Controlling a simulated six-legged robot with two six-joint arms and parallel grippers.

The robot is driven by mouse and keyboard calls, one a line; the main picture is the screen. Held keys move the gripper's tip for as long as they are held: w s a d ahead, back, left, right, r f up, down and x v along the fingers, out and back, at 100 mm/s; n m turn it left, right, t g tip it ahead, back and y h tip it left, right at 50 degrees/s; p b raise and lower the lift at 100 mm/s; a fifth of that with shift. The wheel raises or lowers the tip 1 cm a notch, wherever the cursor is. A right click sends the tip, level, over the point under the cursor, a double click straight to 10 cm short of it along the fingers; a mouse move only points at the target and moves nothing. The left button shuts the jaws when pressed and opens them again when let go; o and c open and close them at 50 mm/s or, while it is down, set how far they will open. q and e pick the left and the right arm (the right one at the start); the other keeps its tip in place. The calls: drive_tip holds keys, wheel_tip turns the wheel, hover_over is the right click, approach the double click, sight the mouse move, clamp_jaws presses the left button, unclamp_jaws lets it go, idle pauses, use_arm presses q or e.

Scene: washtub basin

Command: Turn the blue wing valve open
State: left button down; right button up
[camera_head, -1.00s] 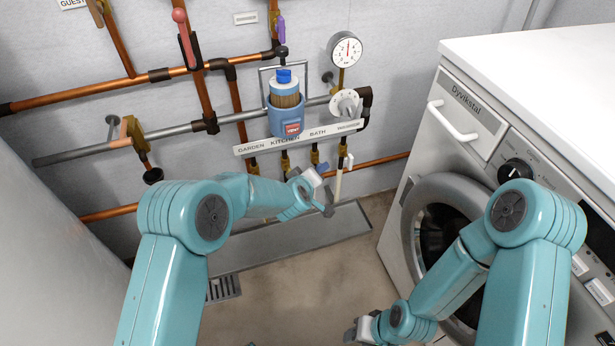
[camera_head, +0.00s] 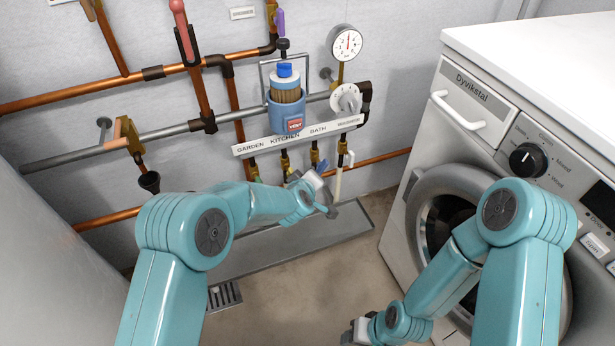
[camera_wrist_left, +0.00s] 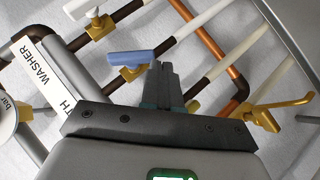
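The blue wing valve (camera_wrist_left: 133,57) has a flat blue handle on a brass body, on a pipe below the BATH end of the label strip. In the head view its blue handle (camera_head: 322,166) shows just above my left gripper (camera_head: 313,180). In the left wrist view the two dark fingers of my left gripper (camera_wrist_left: 163,68) are together with nothing visible between them. Their tips overlap the handle's right end in the picture; I cannot tell whether they touch it. My right gripper (camera_head: 358,328) is low, in front of the washing machine, its fingers too small to read.
The label strip (camera_head: 300,136), filter (camera_head: 286,100) and gauge (camera_head: 346,43) are above. A grey trough (camera_head: 290,240) lies below. The washing machine (camera_head: 455,135) stands right.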

use_arm(q)
drive_tip(key=shift+w+d+f+b, duration=0.1)
drive_tip(key=shift+d+f+b, duration=0.2)
drive_tip(key=shift+f, duration=0.6)
idle(1.0)
